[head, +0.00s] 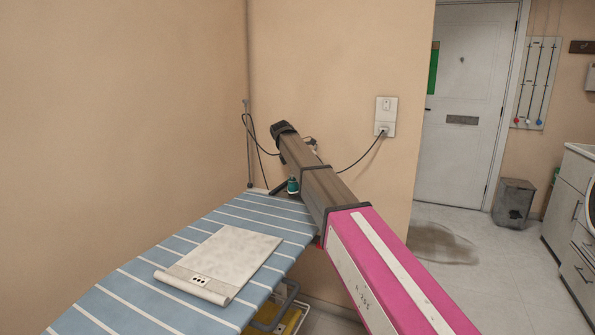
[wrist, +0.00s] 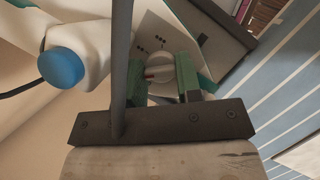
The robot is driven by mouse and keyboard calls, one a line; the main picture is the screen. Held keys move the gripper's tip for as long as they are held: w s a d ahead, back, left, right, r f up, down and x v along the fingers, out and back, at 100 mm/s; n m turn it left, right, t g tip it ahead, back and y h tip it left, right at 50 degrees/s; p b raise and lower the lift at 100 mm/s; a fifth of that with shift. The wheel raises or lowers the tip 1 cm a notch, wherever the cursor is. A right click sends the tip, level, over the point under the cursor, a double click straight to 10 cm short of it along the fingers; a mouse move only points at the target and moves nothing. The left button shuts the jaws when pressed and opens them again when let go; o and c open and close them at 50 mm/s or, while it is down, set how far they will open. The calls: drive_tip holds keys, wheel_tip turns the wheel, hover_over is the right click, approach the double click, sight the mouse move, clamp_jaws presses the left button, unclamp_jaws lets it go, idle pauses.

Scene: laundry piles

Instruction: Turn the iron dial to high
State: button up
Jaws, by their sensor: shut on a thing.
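The iron (wrist: 92,55) is white and teal in the wrist view, with a round blue knob (wrist: 61,67) at left. Its pale round dial (wrist: 163,62) has a reddish pointer mark turned toward the left, with small dark marks on the face beyond it. My gripper (wrist: 164,76) has its two green fingers shut on the dial, one on each side. The dial's lower part is hidden by the gripper. In the head view my arm covers most of the iron; only a teal part (head: 292,186) shows beside it at the board's far end.
A black cord runs from the iron's area to a wall socket (head: 385,118). A grey bin (head: 513,203) and white cabinets (head: 571,225) stand at right. The floor between is open, with a dark stain.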

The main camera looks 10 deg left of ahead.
drive_tip(key=shift+m, duration=0.5)
drive_tip(key=shift+g, duration=0.3)
drive_tip(key=o, duration=0.9)
drive_tip(key=shift+o, duration=0.2)
